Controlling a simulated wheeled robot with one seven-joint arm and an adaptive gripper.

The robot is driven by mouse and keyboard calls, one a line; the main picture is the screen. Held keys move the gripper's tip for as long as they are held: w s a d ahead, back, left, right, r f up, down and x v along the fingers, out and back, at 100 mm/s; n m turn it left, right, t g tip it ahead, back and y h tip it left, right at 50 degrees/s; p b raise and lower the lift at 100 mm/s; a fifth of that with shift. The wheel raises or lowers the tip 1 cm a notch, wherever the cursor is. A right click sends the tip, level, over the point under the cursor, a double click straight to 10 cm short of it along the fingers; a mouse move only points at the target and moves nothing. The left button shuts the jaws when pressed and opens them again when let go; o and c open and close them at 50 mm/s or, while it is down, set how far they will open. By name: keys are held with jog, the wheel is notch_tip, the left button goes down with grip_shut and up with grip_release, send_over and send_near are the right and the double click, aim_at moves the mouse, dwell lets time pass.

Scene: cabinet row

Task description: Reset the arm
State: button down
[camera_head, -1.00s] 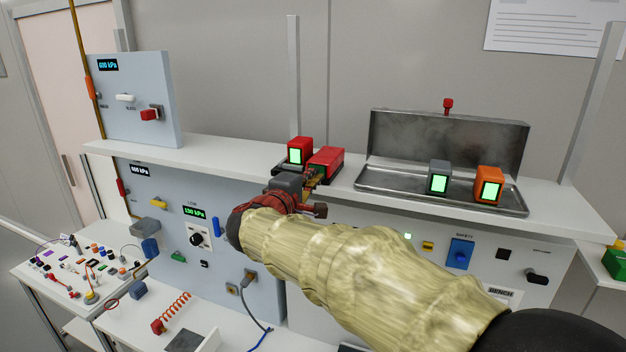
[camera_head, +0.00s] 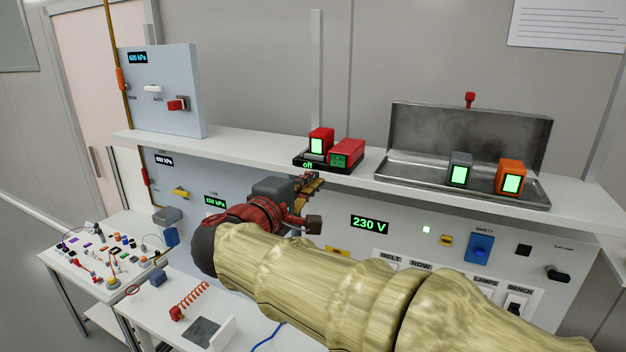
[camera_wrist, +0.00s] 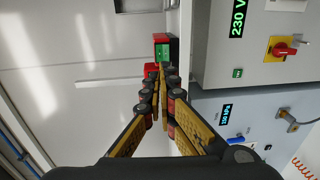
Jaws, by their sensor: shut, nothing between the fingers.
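My gripper (camera_head: 318,183) is shut and empty in the head view. It is held in front of the shelf edge, below and just in front of the black charger base marked "off". My arm in its pale yellow sleeve reaches in from the lower right and hides part of the panel below. In the wrist view the fingers (camera_wrist: 160,72) meet at their tips. A red device with a green screen (camera_wrist: 163,48) shows beyond the tips, apart from them.
On the shelf (camera_head: 250,147) stand two red devices (camera_head: 345,153) and a metal tray (camera_head: 400,175) with a grey device (camera_head: 459,170) and an orange device (camera_head: 510,177). The panel below carries a 230 V display (camera_head: 370,222) and switches. A cluttered side table (camera_head: 100,265) is at left.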

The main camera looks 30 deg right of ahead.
jog(key=shift+w+d, duration=0.1)
dwell(0.3)
jog(key=s+a+f+g+y+b, duration=0.1)
jog(key=s+f+g+y, duration=0.2)
jog(key=f, duration=0.6)
jog(key=s+a+f+g+y, duration=0.15)
jog(key=s+f, duration=0.25)
jog(key=f, duration=0.5)
jog(key=s+a+f+m+y+b, duration=0.3)
jog(key=s+a+f+y+b, duration=0.1)
jog(key=s+f, duration=0.5)
jog(key=s+a+f+m+y+b, duration=0.4)
jog(key=s+f+b, duration=0.3)
jog(key=s+f, duration=0.2)
jog(key=shift+f+y+b, duration=0.3)
jog(key=shift+f+y, duration=0.25)
jog(key=shift+f, duration=0.15)
